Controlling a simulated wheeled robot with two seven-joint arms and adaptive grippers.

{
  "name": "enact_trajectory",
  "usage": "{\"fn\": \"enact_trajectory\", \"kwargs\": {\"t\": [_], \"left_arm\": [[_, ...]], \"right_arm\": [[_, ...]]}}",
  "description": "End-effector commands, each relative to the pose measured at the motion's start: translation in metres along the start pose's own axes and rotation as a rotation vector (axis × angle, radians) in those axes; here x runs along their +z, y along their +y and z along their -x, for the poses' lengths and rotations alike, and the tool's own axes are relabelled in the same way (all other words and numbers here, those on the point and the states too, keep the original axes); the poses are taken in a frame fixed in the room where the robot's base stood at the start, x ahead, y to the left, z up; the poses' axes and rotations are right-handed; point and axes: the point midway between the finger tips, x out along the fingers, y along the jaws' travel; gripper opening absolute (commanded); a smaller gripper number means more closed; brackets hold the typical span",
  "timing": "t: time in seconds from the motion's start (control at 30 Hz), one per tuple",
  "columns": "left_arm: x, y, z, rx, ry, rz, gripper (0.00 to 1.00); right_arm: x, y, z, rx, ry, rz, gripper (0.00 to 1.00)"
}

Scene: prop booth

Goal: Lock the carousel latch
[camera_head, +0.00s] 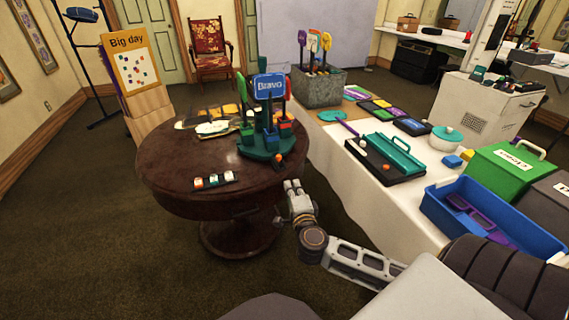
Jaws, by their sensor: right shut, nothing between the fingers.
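The carousel (258,151) stands on the round dark wood table, near its right edge. It has a dark green base and holds several upright paddle signs, with a blue "Bravo" sign in front. A small orange knob (278,158) sits on a dark piece at the carousel's front right; it may be the latch, and I cannot tell its position. My right gripper (292,184) is shut and empty. It appears just below and right of the knob in the picture, by the table's right edge, apart from the carousel. My left gripper is not in view.
The round table (165,165) also bears a strip of small coloured blocks (216,180) and flat cards (213,128). To the right, a white-clothed table (350,190) carries a black tray with a teal handle (385,155), a pot (445,138) and a blue bin (440,205). Floor is free at left.

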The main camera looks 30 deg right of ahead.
Motion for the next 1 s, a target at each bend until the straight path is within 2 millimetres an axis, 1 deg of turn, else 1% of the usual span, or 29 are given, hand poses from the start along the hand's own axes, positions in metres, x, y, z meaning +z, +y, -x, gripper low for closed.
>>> {"fn": "enact_trajectory", "kwargs": {"t": [0.27,0.47,0.73,1.0], "left_arm": [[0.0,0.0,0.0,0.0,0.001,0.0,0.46],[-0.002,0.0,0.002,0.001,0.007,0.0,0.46],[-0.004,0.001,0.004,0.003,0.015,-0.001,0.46],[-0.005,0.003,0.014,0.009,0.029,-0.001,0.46]], "right_arm": [[0.0,0.0,-0.002,-0.001,-0.001,0.0,0.0],[0.0,0.0,-0.009,-0.003,-0.001,0.001,0.0],[0.0,0.0,-0.028,-0.003,-0.001,0.0,0.0],[0.001,0.0,-0.049,-0.003,-0.001,0.001,0.0]]}}
